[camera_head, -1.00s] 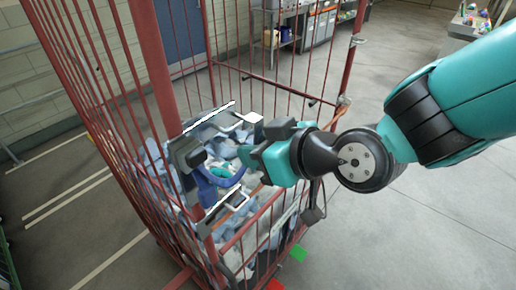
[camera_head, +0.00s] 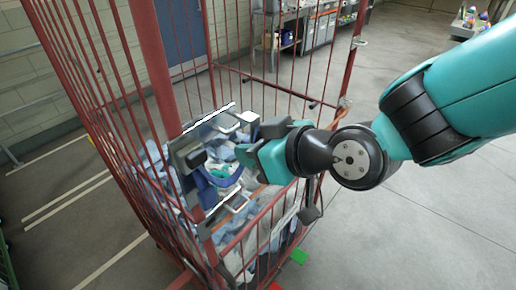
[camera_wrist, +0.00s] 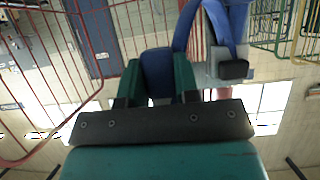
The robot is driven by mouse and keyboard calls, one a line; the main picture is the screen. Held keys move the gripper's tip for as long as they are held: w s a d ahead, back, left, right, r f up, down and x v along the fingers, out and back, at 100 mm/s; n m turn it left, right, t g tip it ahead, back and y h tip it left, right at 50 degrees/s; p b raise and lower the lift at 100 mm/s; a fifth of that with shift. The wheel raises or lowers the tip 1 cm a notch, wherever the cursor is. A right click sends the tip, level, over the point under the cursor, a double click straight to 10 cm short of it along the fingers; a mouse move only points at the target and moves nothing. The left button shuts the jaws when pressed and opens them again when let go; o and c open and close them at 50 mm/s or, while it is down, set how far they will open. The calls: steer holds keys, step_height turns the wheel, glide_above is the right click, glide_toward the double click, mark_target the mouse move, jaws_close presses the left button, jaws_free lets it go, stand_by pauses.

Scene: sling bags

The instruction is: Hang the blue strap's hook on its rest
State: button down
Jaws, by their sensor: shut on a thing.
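The blue strap (camera_head: 222,180) hangs in a U-shaped loop inside the red cage trolley. In the wrist view the strap (camera_wrist: 237,22) runs up from between my fingers and over to a dark block (camera_wrist: 232,69) on a grey plate. My gripper (camera_wrist: 158,85) is shut on the strap's blue end piece (camera_wrist: 157,68), held between two green fingers. In the head view my gripper (camera_head: 246,156) is at the right of the loop, its fingertips partly hidden. The hook itself and its rest cannot be clearly told apart.
Red bars of the cage (camera_head: 162,70) stand close around the strap. A grey frame with white edges (camera_head: 208,119) and pale handle-like parts (camera_head: 237,201) lie near the loop. Pale blue and white cloth (camera_head: 150,175) fills the cage below. Open floor lies to the right.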

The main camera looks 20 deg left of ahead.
steer(key=shift+w+a, duration=0.3)
steer(key=shift+a, duration=0.35)
steer(key=shift+w+a, duration=0.25)
steer(key=shift+a, duration=0.35)
step_height(320, 180, down, 2)
steer(key=shift+f+b, duration=0.1)
steer(key=shift+b, duration=1.1)
steer(key=shift+c, duration=1.9)
jaws_free()
steer(key=shift+d, duration=0.15)
